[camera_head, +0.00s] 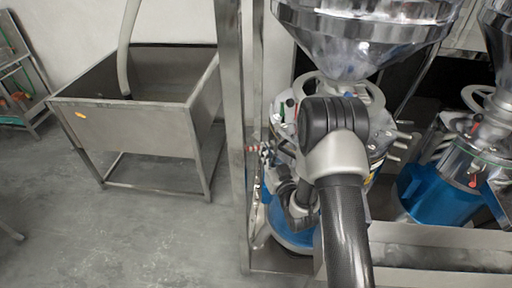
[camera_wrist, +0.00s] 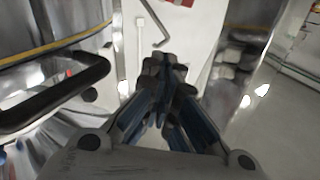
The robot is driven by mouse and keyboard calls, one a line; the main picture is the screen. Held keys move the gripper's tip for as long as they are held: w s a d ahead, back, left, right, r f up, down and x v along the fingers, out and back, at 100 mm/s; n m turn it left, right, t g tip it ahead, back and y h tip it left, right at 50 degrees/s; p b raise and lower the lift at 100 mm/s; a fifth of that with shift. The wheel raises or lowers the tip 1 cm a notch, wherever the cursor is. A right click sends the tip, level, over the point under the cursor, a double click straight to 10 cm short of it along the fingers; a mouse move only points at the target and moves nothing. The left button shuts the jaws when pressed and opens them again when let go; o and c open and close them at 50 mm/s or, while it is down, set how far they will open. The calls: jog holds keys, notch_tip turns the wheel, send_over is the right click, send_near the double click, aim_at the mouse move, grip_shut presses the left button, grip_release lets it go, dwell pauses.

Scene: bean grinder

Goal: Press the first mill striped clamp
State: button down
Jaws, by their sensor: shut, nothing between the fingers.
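The first mill (camera_head: 360,45) is the nearer steel and blue machine in the head view, with a large funnel hopper on top. A small red-and-white striped piece (camera_head: 251,149), likely the striped clamp, shows at the mill's left side near the metal post. My arm covers much of the mill's front. In the wrist view my gripper (camera_wrist: 165,65) is shut and empty, with its fingertips together in front of a pale panel. I cannot make out the striped clamp there, and contact with it cannot be told.
A second mill (camera_head: 440,185) stands at the right. A tall metal post (camera_head: 232,120) rises left of the first mill. A steel bin (camera_head: 130,125) stands farther left, with open floor (camera_head: 110,235) before it. A black bar (camera_wrist: 55,95) lies left of my gripper in the wrist view.

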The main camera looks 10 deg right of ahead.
aim_at(256, 147)
jog(key=w+f, duration=0.1)
jog(key=w, duration=0.1)
jog(key=w+a+f+b, duration=0.1)
jog(key=w, duration=0.1)
jog(key=w+a+f, duration=0.1)
jog(key=w, duration=0.2)
jog(key=shift+w+f+b, duration=0.1)
jog(key=shift+f+b, duration=0.2)
jog(key=shift+b, duration=0.1)
